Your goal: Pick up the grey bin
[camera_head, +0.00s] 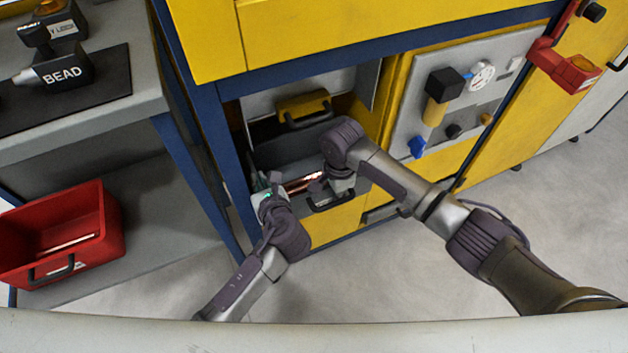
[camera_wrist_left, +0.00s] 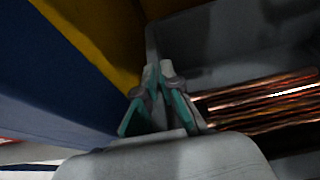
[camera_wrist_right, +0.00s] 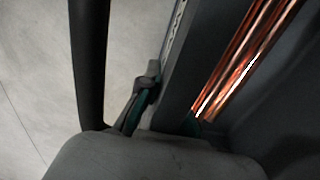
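The grey bin (camera_head: 285,153) sits in the low opening of the yellow and blue cabinet, with copper tubes (camera_head: 303,184) lying inside. Its inner wall also shows in the left wrist view (camera_wrist_left: 215,50). My left gripper (camera_head: 263,184) is at the bin's left end; its fingers (camera_wrist_left: 158,70) are close together, with the bin's wall between them. My right gripper (camera_head: 335,185) is at the front wall near the dark handle. In the right wrist view one finger is outside the wall (camera_wrist_right: 178,85) and the other is partly hidden inside; the fingers appear to clamp it.
A yellow bin (camera_head: 305,103) sits behind in the cabinet. A blue cabinet post (camera_wrist_left: 50,70) stands close beside my left gripper. A red bin (camera_head: 105,228) is on the shelf at left. A gauge panel (camera_head: 470,95) is at right. The floor in front is clear.

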